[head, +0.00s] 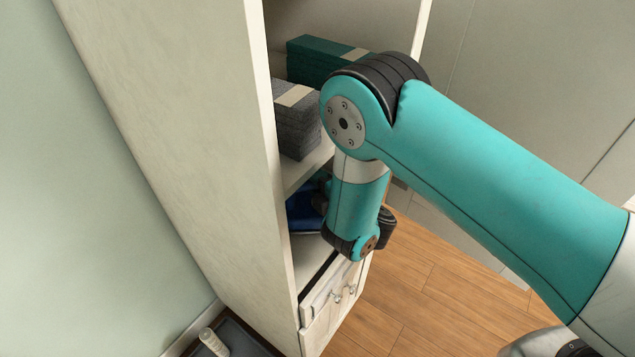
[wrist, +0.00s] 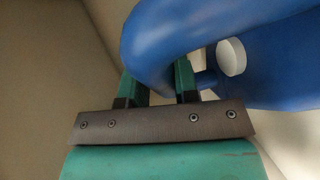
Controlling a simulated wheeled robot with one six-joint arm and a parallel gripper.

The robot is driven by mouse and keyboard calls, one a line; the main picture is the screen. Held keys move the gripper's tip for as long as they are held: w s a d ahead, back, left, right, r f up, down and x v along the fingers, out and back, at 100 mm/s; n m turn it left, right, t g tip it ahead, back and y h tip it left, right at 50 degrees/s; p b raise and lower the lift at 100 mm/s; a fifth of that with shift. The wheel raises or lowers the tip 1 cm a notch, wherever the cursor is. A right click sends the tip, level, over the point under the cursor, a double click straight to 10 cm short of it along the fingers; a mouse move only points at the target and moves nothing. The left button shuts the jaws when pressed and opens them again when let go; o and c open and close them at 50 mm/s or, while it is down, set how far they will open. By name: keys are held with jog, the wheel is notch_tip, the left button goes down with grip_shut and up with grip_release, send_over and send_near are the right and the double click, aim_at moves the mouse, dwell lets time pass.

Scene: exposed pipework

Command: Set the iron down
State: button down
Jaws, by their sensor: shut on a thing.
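The blue iron (wrist: 215,28) fills the upper right of the wrist view, with a pale round dial on its side. My gripper (wrist: 158,78) is shut on the iron's looped handle, one finger at each side. In the head view the iron (head: 301,216) shows partly, inside the lower shelf space of the tall cabinet. My arm hides the rest of it and the gripper there. I cannot tell whether the iron's base touches the shelf.
The pale cabinet (head: 190,110) has an upper shelf holding a grey folded stack (head: 296,125) and a green folded stack (head: 318,60). Below is a drawer front (head: 330,290) with small knobs. A dark tray with a pale bottle (head: 213,342) stands at lower left. Wooden floor lies clear at right.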

jog(key=shift+f+b, duration=0.6)
dwell(0.6)
jog(key=c, duration=0.8)
grip_release()
